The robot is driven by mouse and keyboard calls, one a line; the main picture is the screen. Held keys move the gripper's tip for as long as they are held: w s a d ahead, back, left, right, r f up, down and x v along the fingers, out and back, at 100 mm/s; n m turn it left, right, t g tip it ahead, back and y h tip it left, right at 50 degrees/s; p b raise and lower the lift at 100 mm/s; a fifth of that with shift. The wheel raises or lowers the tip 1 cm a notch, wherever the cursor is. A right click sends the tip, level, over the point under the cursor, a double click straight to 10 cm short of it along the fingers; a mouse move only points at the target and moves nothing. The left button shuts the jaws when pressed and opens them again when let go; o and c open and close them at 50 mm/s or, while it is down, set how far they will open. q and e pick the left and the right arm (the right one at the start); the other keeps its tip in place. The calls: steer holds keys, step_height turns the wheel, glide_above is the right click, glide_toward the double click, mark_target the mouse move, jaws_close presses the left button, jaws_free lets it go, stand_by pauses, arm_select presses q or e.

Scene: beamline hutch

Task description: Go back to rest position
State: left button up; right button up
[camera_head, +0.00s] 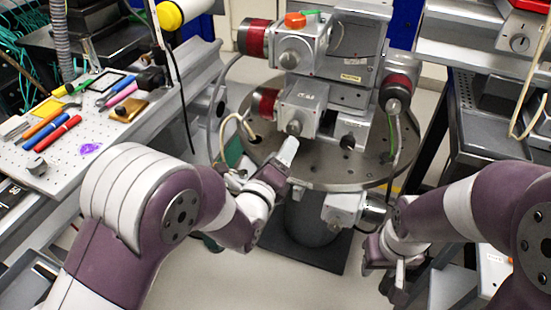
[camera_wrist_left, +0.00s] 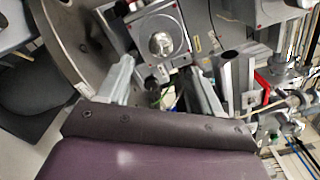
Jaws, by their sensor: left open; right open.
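My left gripper (camera_head: 285,158) reaches in from the left in the head view, over the near left edge of the round perforated plate (camera_head: 345,178). In the left wrist view its two fingers (camera_wrist_left: 160,90) stand apart with nothing held between them. A grey motor block with a round silver knob (camera_wrist_left: 161,44) lies beyond the fingers in that view. My right gripper (camera_head: 392,275) hangs low at the right in the head view, beside the dark table. It is open, and I see nothing in it.
The motorised stage (camera_head: 310,105) with red-banded motors stands on the round plate. A perforated breadboard (camera_head: 70,125) at the left holds pens, a yellow tool and small parts. A dark side table (camera_head: 490,135) stands at the right. Light floor (camera_head: 300,285) shows between my arms.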

arm_select(q)
steer(key=v, duration=0.3)
steer(key=shift+s+a, duration=0.1)
steer(key=shift+s, duration=0.2)
steer(key=s+a+f+n+g+y, duration=0.3)
steer(key=s+f+n+g, duration=0.3)
steer(key=f+n+g, duration=0.5)
steer(key=s+a+n+g+y, duration=0.2)
steer(key=s+a+n+g, duration=0.3)
steer(key=s+a+n, duration=0.85)
step_height(320, 180, up, 31)
steer(key=w+d+n+p, duration=0.2)
steer(key=w+n+p, duration=0.1)
steer(key=p, duration=2.6)
steer(key=shift+n+y, duration=0.3)
steer(key=shift+n, duration=0.05)
